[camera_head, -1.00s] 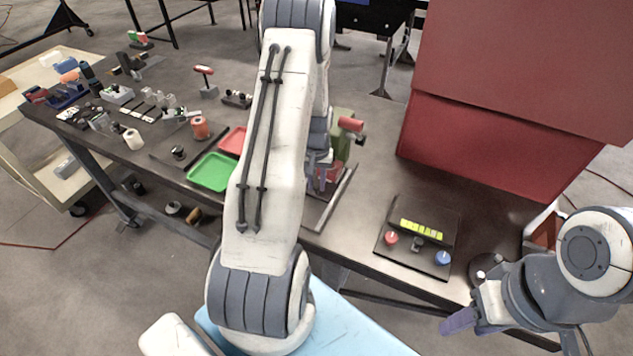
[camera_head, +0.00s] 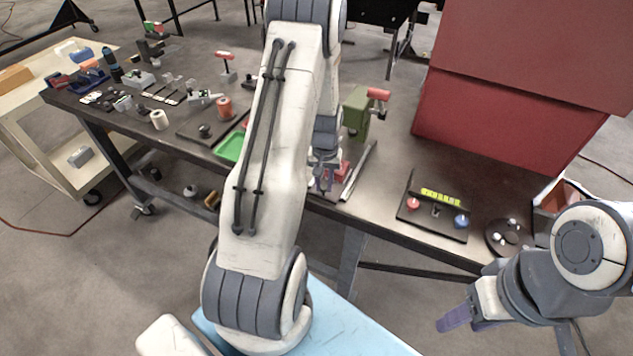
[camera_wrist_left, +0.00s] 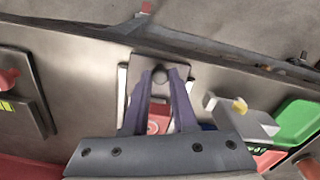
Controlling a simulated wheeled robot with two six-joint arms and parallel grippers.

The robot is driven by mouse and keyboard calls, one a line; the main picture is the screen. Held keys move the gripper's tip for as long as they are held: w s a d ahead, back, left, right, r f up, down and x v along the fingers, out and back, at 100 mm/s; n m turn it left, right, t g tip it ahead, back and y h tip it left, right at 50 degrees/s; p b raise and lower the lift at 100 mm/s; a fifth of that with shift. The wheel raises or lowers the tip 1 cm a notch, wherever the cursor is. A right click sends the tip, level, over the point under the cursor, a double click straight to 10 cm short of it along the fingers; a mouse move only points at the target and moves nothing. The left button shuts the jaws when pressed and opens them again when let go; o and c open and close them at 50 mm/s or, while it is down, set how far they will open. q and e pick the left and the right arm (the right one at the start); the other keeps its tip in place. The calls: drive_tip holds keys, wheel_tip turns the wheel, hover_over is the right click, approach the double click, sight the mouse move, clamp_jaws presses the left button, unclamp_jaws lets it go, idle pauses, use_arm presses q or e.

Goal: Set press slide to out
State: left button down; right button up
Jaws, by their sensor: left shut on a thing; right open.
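Pale rails (camera_head: 360,172) run from the press toward the front edge. My left gripper (camera_head: 322,184) is shut on the slide's small round knob (camera_wrist_left: 160,75), close to the table's front edge. How far the slide stands out is partly hidden by my arm. My right gripper (camera_head: 455,319) is open and empty, in front of the table.
A control panel (camera_head: 435,208) with red and blue knobs lies right of the press. A large red cabinet (camera_head: 500,120) stands behind it. A green tray (camera_head: 229,150) and several small parts are left of my arm.

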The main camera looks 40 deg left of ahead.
use_arm(q)
drive_tip(key=shift+s+d, duration=0.25)
use_arm(e)
drive_tip(key=shift+s+d, duration=0.25)
drive_tip(key=shift+s, duration=0.15)
use_arm(q)
drive_tip(key=c, duration=0.8)
unclamp_jaws()
drive_tip(key=shift+s, duration=0.15)
drive_tip(key=shift+o, duration=0.5)
use_arm(e)
drive_tip(key=shift+d, duration=0.1)
use_arm(q)
drive_tip(key=shift+a, duration=0.2)
use_arm(e)
drive_tip(key=shift+s, duration=0.1)
use_arm(q)
drive_tip(key=shift+r, duration=0.2)
wheel_tip(320, 180, up, 10)
drive_tip(key=b, duration=0.2)
drive_tip(key=shift+b, duration=0.3)
use_arm(e)
wheel_tip(320, 180, down, 3)
drive_tip(key=shift+r, duration=0.15)
